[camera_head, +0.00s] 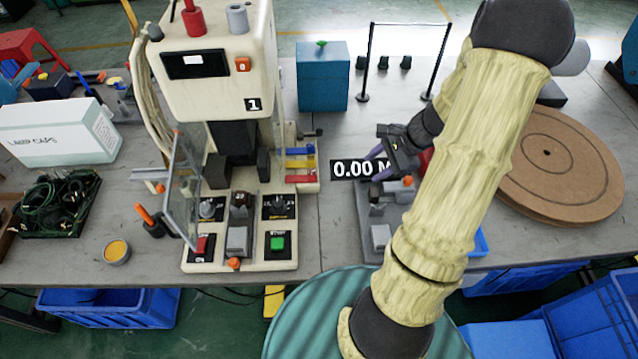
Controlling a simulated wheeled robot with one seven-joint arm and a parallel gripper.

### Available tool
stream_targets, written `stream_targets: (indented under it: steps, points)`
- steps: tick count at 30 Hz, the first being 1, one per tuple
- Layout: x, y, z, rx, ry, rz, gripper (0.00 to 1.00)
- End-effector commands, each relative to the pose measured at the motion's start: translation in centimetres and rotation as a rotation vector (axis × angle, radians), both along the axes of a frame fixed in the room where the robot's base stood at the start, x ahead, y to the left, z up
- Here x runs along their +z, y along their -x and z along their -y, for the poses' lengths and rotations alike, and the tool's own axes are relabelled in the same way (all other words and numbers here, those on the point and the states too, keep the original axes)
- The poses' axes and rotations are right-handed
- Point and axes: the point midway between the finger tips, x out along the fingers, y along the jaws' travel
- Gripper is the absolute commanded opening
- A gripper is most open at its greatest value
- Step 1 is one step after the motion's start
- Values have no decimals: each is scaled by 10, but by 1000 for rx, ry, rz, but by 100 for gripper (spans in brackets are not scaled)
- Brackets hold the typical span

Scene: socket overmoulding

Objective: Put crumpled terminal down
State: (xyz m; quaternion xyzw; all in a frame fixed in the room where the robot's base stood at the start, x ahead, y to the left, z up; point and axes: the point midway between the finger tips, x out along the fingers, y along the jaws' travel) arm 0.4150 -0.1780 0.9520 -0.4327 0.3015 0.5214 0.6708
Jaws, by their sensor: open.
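A grey fixture with an orange knob (380,236) stands just below the gripper, partly behind my arm. I cannot make out the crumpled terminal; it is too small or hidden by the gripper and arm.
A cream machine (210,85) with red and green buttons fills the left-centre. A teal box (322,80) and a black frame (372,95) stand behind. A brown round board (560,170) lies right. A white box (60,135) and green cables (55,203) lie left.

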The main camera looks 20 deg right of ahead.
Motion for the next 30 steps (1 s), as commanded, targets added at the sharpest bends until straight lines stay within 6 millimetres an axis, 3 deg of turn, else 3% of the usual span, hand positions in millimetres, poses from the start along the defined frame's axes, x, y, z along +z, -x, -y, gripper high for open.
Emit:
stream_targets:
  steps: [1, 6, 18, 24, 30]
  points:
    - [8, 2, -20, 110, 61, 2, 43]
    - [27, 15, -68, 455, 250, 22, 43]
    - [74, 54, -156, 1242, 654, 219, 43]
    - [85, 66, -178, 1462, 758, 311, 43]
    - [86, 67, -179, 1480, 767, 318, 43]
